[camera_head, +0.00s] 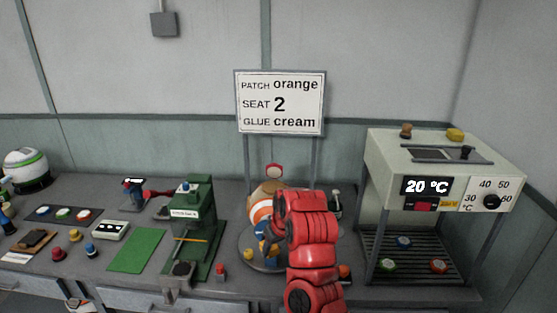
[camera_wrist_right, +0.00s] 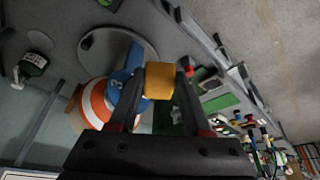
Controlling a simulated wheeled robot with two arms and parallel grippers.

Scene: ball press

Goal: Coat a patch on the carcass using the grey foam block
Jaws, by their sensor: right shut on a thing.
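The carcass (camera_head: 261,211), a ball with orange, white and tan areas, sits in a stand on a round grey plate, partly behind my right arm. In the wrist view the orange-and-white carcass (camera_wrist_right: 97,104) is left of my fingers, beside a blue part (camera_wrist_right: 128,72) with a number on it. My right gripper (camera_wrist_right: 160,85) is shut on a yellow-orange block (camera_wrist_right: 160,80); it does not look grey. The block overlaps the blue part's edge in this view; I cannot tell whether they touch. I cannot make out a grey foam block. My left gripper is not in view.
A sign (camera_head: 280,103) reads patch orange, seat 2, glue cream. A green press (camera_head: 198,225) stands left of the carcass. An oven (camera_head: 440,165) showing 20 °C stands right, with coloured discs on its rack. A green mat (camera_head: 136,250) lies bare.

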